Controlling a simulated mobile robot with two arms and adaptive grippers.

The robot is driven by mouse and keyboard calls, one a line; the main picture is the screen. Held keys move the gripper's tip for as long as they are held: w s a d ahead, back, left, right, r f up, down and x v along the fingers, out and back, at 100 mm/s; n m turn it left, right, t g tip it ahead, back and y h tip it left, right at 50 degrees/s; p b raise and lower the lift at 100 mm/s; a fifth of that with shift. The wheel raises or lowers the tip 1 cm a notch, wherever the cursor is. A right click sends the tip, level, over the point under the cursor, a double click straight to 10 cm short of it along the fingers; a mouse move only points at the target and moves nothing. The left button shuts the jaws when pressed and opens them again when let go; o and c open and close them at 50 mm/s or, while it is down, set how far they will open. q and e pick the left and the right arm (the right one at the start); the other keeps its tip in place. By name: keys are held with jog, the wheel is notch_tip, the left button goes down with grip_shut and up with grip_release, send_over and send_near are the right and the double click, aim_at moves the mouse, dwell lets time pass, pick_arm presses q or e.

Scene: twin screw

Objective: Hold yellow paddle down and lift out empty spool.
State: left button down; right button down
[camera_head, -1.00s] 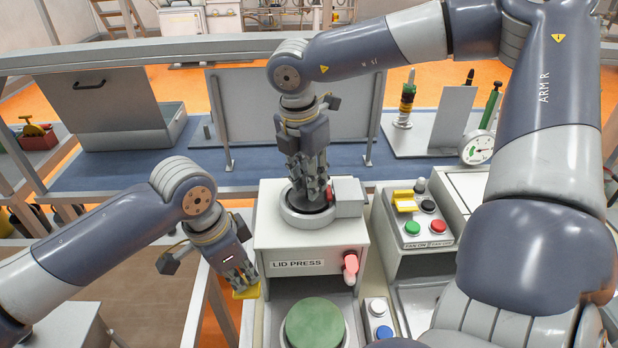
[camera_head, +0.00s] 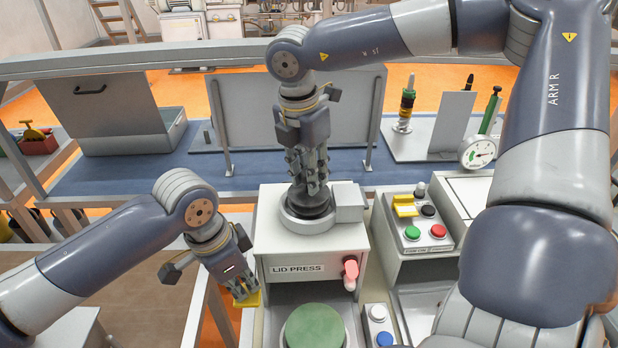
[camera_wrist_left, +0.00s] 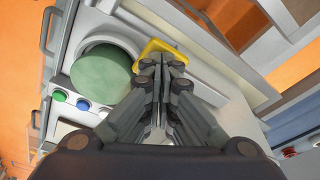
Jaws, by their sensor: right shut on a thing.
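The yellow paddle (camera_head: 249,300) juts from the left side of the lid press (camera_head: 300,246). My left gripper (camera_head: 243,293) is at the paddle, its fingertips close together and seemingly touching it. The left wrist view also shows the paddle (camera_wrist_left: 158,47) just beyond the fingertips (camera_wrist_left: 163,62). The dark spool (camera_head: 309,204) is in the round grey seat (camera_head: 307,224) on top of the press. My right gripper (camera_head: 310,189) comes down from above and is shut on the spool. The seat hides the spool's lower part, so I cannot tell how deep it sits.
A button box (camera_head: 417,220) with a yellow switch stands to the right. A grey block (camera_head: 347,201) adjoins the seat. A blue-topped bench (camera_head: 120,170) runs behind.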

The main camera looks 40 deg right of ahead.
jog(key=shift+r, duration=2.2)
